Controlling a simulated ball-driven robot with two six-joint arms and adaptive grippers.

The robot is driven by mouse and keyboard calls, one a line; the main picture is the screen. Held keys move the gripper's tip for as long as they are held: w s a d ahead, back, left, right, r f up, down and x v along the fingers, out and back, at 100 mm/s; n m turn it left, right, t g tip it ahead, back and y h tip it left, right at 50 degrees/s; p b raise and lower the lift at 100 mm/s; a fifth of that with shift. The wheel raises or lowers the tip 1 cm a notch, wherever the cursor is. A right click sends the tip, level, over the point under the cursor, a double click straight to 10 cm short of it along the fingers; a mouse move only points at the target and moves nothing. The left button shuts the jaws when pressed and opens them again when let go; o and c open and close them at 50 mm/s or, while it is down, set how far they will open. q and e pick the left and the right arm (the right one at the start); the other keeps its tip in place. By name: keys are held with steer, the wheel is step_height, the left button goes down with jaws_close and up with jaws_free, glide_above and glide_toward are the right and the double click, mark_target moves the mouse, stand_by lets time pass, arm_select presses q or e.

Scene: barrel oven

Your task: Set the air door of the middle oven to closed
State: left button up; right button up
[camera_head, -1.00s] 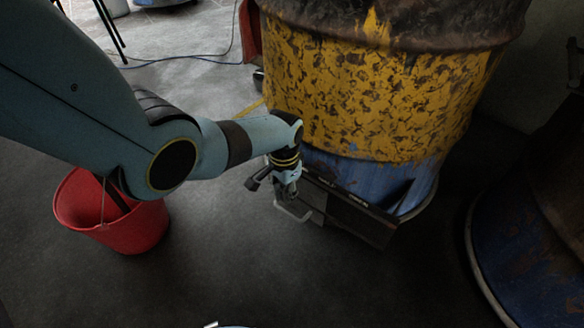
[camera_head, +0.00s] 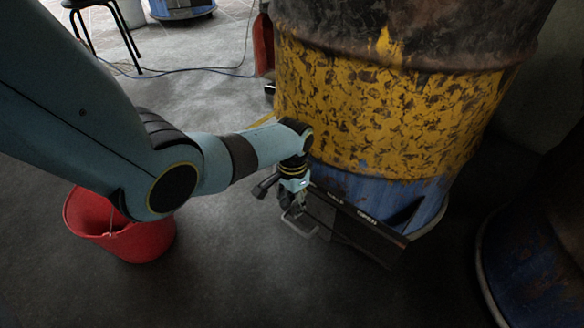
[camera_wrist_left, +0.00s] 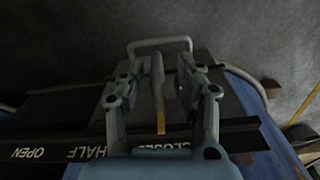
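The middle oven (camera_head: 390,110) is a rusty yellow and blue barrel. A dark rail (camera_head: 358,214) at its foot carries the air door's labels. The wrist view shows OPEN, HALF and a partly hidden CLOSED on this rail (camera_wrist_left: 75,152). A U-shaped grey handle (camera_wrist_left: 160,45) and an upright grey tab (camera_wrist_left: 158,82) belong to the door. A yellow mark (camera_wrist_left: 161,125) sits beside the CLOSED label. My left gripper (camera_head: 294,200) is at the door's left end. In the wrist view its fingers (camera_wrist_left: 158,75) stand apart on either side of the tab, with gaps visible. My right gripper is out of view.
A red bucket (camera_head: 125,235) stands on the floor below my left arm. Another blue barrel (camera_head: 535,265) is at the right. A black stool (camera_head: 105,30) and a blue cable (camera_head: 200,72) lie behind. The floor in front is clear.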

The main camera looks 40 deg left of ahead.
arm_select(q)
step_height(320, 180, up, 10)
steer(key=shift+r, duration=0.25)
steer(key=shift+a, duration=0.1)
stand_by(0.4)
